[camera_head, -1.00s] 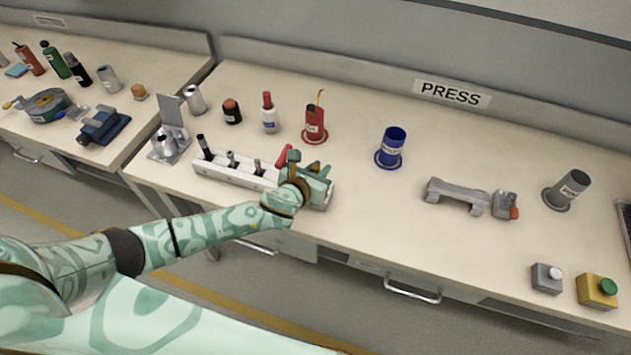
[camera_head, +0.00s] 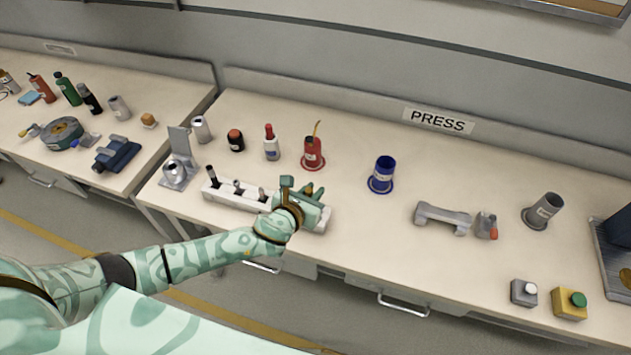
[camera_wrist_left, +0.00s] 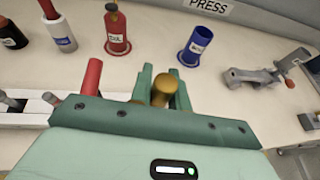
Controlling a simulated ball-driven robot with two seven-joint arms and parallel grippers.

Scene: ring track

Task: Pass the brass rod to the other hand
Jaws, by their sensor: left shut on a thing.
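My left gripper (camera_head: 303,190) is over the right end of a white rack (camera_head: 230,197) on the bench. In the left wrist view the brass rod (camera_wrist_left: 162,90) stands between the fingers of my left gripper (camera_wrist_left: 162,82), which are shut on it. Only the rod's rounded top shows there; its lower part is hidden by the gripper body. I cannot tell whether its lower end is still in the rack. My right gripper is in neither view.
A red-handled tool (camera_wrist_left: 90,78) stands in the rack, left of the fingers. A red can (camera_head: 313,152) and a blue cup (camera_head: 382,174) stand behind. A grey bracket (camera_head: 442,217) lies to the right. Bench space between the cup and front edge is clear.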

